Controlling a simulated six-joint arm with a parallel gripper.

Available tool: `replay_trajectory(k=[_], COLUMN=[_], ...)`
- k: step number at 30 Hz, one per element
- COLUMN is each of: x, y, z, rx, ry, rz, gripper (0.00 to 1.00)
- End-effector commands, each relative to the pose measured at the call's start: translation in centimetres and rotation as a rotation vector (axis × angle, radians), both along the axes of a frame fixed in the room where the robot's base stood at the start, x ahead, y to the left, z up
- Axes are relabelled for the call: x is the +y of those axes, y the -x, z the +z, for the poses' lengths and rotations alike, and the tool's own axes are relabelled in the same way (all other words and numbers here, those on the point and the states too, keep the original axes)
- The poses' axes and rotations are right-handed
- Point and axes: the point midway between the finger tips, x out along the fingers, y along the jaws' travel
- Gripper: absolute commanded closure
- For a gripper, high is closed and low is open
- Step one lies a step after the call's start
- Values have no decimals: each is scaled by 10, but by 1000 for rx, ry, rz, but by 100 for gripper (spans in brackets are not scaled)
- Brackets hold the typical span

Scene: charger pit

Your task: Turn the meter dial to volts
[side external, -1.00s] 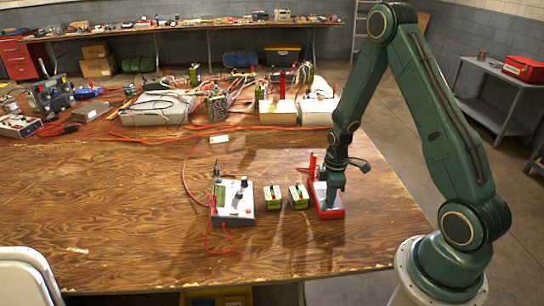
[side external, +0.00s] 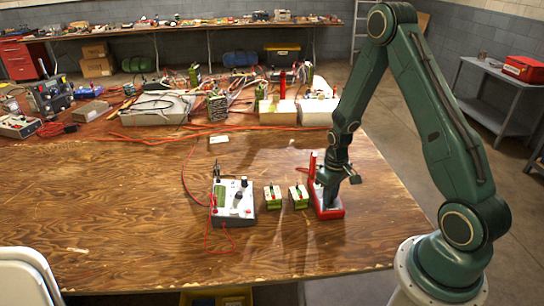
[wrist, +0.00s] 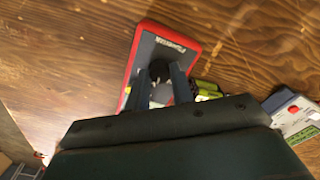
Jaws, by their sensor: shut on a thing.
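The meter (side external: 332,213) is a red-rimmed box with a grey face, lying on the wooden table at the right of a row of devices. In the wrist view the meter (wrist: 172,45) has a lettered label on its face and a black dial knob (wrist: 159,70). My gripper (side external: 329,199) points down onto the meter's face. In the wrist view the fingers of my gripper (wrist: 163,82) stand on either side of the dial knob and are shut on it. The dial's markings are hidden or too small to read.
Two small green boxes (side external: 272,197) (side external: 298,196) stand left of the meter. Further left is a grey-white box (side external: 232,206) with knobs and red leads. A red upright piece (side external: 312,165) rises at the meter's back left. The table's front is clear.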

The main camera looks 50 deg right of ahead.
Motion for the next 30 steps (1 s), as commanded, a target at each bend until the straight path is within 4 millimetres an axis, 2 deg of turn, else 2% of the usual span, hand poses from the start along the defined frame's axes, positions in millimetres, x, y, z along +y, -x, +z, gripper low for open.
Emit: replay_trajectory(k=[6,20,21,23,24,30], x=[0,0,0,0,0,0], y=[0,0,0,0,0,0], z=[0,0,0,0,0,0], rx=[0,1,1,1,1,0], ry=[0,0,0,0,0,0], rz=[-68,-82,-82,-82,-82,-81], gripper=[100,100,69,57,54,54])
